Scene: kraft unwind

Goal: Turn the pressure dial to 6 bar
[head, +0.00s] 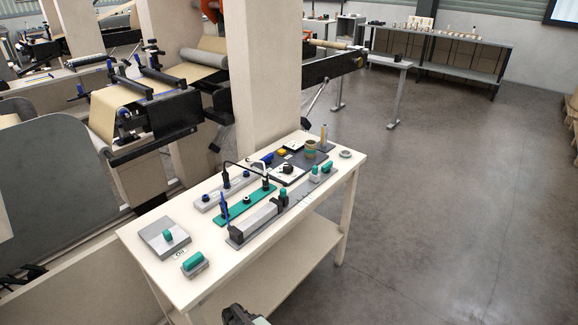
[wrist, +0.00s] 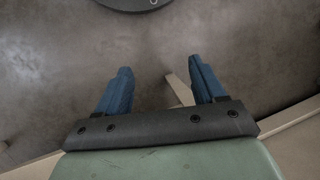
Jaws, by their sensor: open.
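A black round knob on a white plate (head: 287,170), which looks like the pressure dial, sits toward the far half of the cream workbench (head: 215,262). Its scale and pointer are too small to read. My gripper (wrist: 160,80) shows in the wrist view with two blue fingers spread apart and nothing between them. It points at the grey floor, with a pale bench leg or rail behind the fingers. In the head view only a dark part of my arm shows at the bottom edge, off the bench's near side. The dial is not in the wrist view.
A pillar (head: 262,75) stands behind. Open floor lies right.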

